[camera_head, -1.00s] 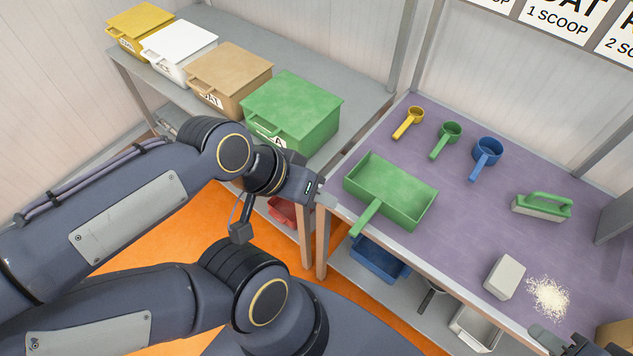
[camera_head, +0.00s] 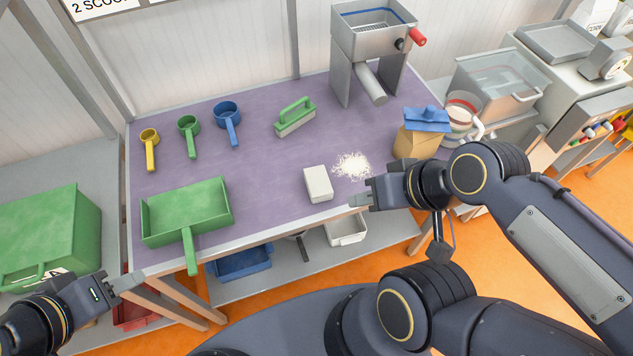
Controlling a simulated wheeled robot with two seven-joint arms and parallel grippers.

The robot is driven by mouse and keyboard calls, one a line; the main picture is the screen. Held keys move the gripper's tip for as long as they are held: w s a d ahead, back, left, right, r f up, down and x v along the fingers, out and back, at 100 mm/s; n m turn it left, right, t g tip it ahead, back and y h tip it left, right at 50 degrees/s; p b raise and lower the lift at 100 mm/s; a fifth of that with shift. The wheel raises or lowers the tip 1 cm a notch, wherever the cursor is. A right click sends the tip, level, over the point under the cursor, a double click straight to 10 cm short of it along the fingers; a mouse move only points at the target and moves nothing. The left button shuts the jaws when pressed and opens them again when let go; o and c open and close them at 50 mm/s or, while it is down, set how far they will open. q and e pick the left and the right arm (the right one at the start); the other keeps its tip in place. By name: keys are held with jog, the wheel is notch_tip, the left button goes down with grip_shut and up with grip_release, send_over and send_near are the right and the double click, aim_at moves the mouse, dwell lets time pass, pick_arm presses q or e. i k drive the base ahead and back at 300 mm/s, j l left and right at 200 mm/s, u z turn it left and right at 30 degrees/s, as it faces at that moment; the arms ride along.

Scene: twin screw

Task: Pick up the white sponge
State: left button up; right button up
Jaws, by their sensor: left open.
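The white sponge (camera_head: 318,184) is a pale block lying on the purple tabletop (camera_head: 270,180) near its front edge. A heap of pale crumbs (camera_head: 352,165) lies just to its right. My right gripper (camera_head: 358,193) is close to the right of the sponge in the picture, with a visible gap between them. It does not hold the sponge, and I cannot tell how far its fingers are apart. My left gripper (camera_head: 128,284) is open and empty at the lower left, in front of the table and away from the sponge.
A green dustpan (camera_head: 188,210) lies at the left front. Yellow (camera_head: 150,140), green (camera_head: 188,130) and blue (camera_head: 227,115) scoops and a green-handled brush (camera_head: 295,117) lie further back. A grey machine (camera_head: 372,40) stands at the back right, a paper bag (camera_head: 415,142) at the right.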

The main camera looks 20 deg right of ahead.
aim_at(319, 189)
jog(key=j+z, duration=0.75)
jog(key=i+l, duration=0.05)
jog(key=l, duration=0.05)
